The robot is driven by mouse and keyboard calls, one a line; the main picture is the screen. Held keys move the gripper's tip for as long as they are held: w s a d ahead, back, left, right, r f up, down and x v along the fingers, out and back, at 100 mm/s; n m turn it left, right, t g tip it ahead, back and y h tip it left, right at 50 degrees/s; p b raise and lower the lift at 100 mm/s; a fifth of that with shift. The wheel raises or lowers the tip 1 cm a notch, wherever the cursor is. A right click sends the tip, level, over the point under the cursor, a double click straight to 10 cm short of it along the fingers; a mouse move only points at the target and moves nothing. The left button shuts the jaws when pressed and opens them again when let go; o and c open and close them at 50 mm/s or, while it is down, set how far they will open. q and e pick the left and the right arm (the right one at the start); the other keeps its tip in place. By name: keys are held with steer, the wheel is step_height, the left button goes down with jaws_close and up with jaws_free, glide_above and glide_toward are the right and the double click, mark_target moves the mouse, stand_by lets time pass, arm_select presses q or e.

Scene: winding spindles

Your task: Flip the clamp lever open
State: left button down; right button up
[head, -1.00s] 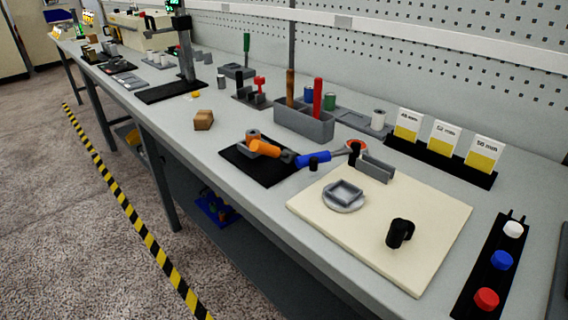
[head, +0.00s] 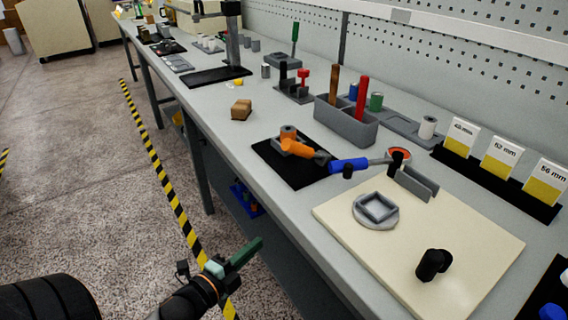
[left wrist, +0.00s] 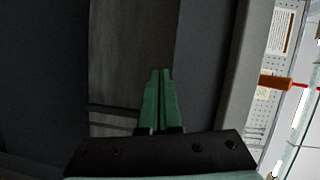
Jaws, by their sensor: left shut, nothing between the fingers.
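A clamp with an orange lever (head: 298,148) sits on a black mat (head: 272,158) near the bench's front edge. The lever lies low and points to the right, towards a blue-handled tool. My left gripper (head: 257,243) has green fingers, shut and empty. It is off the bench's front side, over the floor and apart from the clamp. In the left wrist view its fingers (left wrist: 158,100) lie together with nothing between them; the clamp does not show there. My right gripper is not in view.
The blue-handled tool (head: 348,165) lies right of the clamp. A cream board (head: 340,220) with a grey square dish (head: 375,208) and a black post (head: 433,263) is at the right. A wooden block (head: 241,109) lies left of the mat. A grey bin (head: 345,124) stands behind.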

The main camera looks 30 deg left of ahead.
arm_select(q)
steer(key=a+r+m+t+h, duration=0.2)
steer(key=a+r+m, duration=0.2)
steer(key=r+m, duration=0.4)
steer(key=m+g+h, duration=0.2)
steer(key=m+h, duration=0.5)
steer(key=m, duration=1.2)
glide_toward(267, 185)
steer(key=r, duration=0.2)
steer(key=shift+w+f+b, duration=0.25)
steer(key=shift+w+b, duration=0.05)
steer(key=shift+d, duration=0.1)
steer(key=x, duration=0.6)
steer(key=p+x, duration=0.1)
steer(key=x, duration=0.2)
steer(key=shift+w+d+r, duration=0.1)
steer(key=shift+w+r, duration=0.1)
steer(key=shift+r, duration=0.1)
steer(key=shift+w+d+r+p, duration=0.25)
steer(key=shift+w+d+r, duration=0.15)
steer(key=shift+r, duration=0.2)
steer(key=shift+w+d+r+p, duration=0.25)
steer(key=shift+w+d+r, duration=0.1)
steer(key=shift+w+r, duration=0.2)
steer(key=shift+w+d+r, duration=0.2)
steer(key=shift+r, duration=0.15)
